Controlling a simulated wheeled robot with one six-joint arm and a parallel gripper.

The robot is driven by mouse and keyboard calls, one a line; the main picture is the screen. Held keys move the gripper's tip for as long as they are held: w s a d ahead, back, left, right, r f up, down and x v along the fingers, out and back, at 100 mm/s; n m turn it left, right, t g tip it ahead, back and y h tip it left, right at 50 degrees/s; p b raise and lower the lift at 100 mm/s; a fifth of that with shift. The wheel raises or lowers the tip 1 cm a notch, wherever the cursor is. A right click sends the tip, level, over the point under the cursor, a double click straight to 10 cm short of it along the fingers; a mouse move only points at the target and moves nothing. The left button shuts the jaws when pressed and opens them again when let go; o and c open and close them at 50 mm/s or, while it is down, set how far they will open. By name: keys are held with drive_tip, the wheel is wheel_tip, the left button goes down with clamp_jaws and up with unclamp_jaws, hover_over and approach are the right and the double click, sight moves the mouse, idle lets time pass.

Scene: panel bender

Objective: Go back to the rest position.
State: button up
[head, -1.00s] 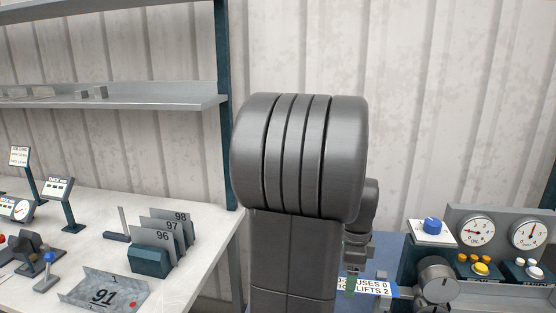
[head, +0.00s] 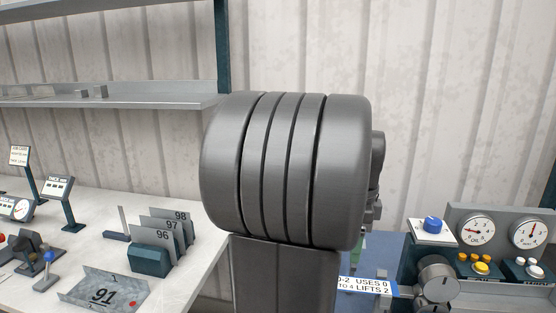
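My arm stands upright in the middle of the head view, its large dark grey joint filling the centre. My gripper is not visible; it is hidden behind the arm or out of the picture. A small part of a further arm link shows at the right edge of the big joint. No held object can be seen.
On the white table at left are a bent sheet tray marked 91 (head: 104,290), a dark green rack (head: 150,261) with numbered plates and small sign stands (head: 65,200). A control panel (head: 500,250) with gauges stands at right. A grey shelf (head: 120,102) hangs at upper left.

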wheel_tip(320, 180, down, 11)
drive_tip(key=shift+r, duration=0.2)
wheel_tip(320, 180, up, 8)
drive_tip(key=p, duration=0.6)
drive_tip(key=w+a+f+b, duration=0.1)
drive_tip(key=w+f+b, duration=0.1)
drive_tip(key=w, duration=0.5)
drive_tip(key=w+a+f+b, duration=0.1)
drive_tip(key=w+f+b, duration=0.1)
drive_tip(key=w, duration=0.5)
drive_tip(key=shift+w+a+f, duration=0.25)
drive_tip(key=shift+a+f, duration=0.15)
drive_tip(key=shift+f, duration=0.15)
